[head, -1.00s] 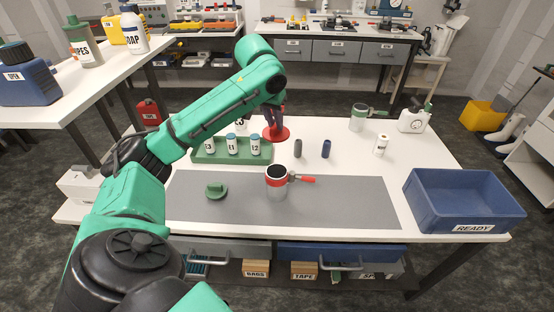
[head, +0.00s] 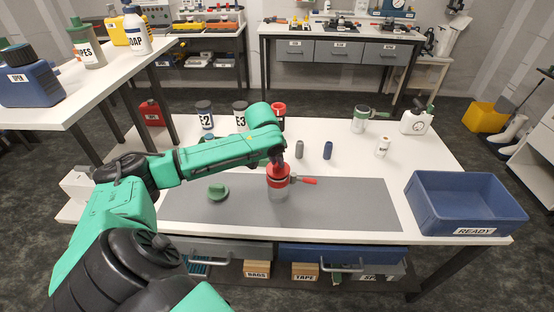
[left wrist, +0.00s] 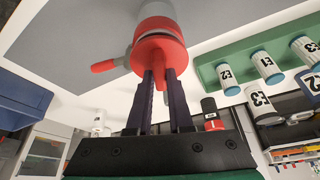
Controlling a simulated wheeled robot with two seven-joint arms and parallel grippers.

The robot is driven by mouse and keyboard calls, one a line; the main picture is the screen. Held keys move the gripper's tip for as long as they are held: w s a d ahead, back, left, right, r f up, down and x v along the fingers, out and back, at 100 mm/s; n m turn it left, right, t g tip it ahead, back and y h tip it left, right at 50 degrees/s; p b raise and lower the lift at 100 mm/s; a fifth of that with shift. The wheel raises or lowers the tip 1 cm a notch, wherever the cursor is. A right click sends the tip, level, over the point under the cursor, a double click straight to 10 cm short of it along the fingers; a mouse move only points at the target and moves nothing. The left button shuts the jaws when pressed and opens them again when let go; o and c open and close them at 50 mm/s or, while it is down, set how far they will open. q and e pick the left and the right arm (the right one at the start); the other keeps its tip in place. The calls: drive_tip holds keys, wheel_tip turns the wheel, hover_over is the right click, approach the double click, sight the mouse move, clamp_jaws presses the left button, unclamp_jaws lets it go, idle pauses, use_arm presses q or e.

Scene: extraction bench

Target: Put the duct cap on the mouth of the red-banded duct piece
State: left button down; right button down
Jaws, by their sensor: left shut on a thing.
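The duct cap (head: 278,169) is a red disc, and my left gripper (head: 277,157) is shut on it from above. The red-banded duct piece (head: 279,193) stands upright on the grey mat, a grey cylinder with a red handle to its right. The cap is over its mouth and hides it. In the left wrist view the cap (left wrist: 160,52) is between the fingertips of my left gripper (left wrist: 161,78) and the duct piece (left wrist: 155,10). They look lined up and very close; I cannot tell whether the cap is fully seated. My right gripper is not in view.
A green cap-like piece (head: 218,191) lies on the mat (head: 345,205) to the left. Two small dark cylinders (head: 328,150) stand behind the mat. A blue READY bin (head: 465,200) is at the right. Labelled canisters (head: 240,115) stand behind my left arm. The mat's right half is clear.

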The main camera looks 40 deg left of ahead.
use_arm(q)
drive_tip(key=shift+f, duration=0.15)
drive_tip(key=shift+f, duration=0.2)
drive_tip(key=c, duration=0.8)
unclamp_jaws()
drive_tip(key=shift+r, duration=0.3)
drive_tip(key=b+v, duration=0.1)
drive_tip(key=v, duration=1.1)
drive_tip(key=shift+r, duration=0.3)
